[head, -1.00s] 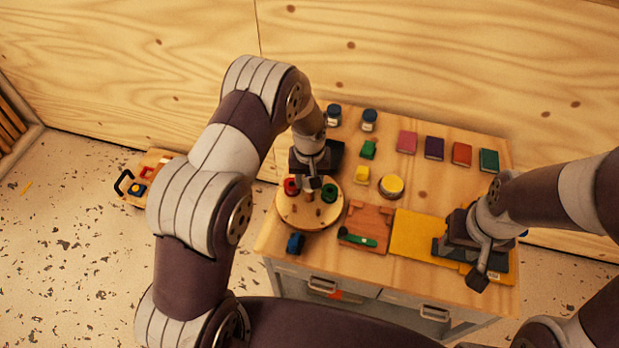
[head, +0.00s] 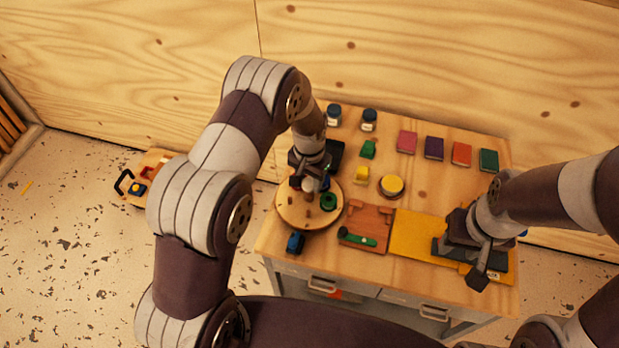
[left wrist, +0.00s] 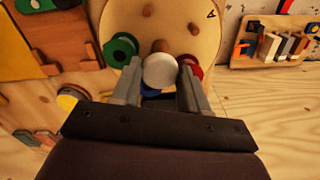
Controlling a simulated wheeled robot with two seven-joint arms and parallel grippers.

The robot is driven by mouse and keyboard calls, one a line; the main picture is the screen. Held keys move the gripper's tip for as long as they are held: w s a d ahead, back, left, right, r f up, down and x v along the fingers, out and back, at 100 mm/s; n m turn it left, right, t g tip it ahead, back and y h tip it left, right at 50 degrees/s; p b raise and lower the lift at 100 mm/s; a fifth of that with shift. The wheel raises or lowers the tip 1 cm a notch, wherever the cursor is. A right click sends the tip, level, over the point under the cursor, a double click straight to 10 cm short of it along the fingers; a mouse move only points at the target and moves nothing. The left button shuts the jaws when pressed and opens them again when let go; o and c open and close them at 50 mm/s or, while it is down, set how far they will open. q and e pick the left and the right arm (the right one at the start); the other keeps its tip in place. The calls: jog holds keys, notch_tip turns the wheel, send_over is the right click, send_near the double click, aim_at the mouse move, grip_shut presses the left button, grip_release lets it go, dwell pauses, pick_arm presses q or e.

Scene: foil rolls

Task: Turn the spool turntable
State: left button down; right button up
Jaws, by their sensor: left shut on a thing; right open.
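The round wooden spool turntable (head: 293,213) sits at the left end of the table, with short wooden pegs on top. A green spool (head: 328,202) stands on its right side. A red spool shows beside the right finger in the left wrist view (left wrist: 191,66). A blue spool (left wrist: 149,91) is mostly hidden behind the pale knob. My left gripper (left wrist: 159,75) is over the turntable, shut on this round pale knob (left wrist: 160,69). My right gripper (head: 482,262) is open over the right side of the table, above a dark tray.
A blue piece (head: 295,242) lies just in front of the turntable. A wooden board with a green-handled tool (head: 358,239) and a yellow mat (head: 411,235) lie to its right. Jars (head: 369,119), coloured blocks and a yellow-topped round piece (head: 391,185) stand behind.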

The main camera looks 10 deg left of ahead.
pick_arm(q)
jog(key=shift+w+r+m, duration=0.1)
jog(key=shift+m, duration=1.1)
jog(key=c, duration=0.6)
grip_release()
notch_tip(320, 180, up, 13)
jog(key=shift+f+b, duration=0.15)
jog(key=shift+b, duration=0.3)
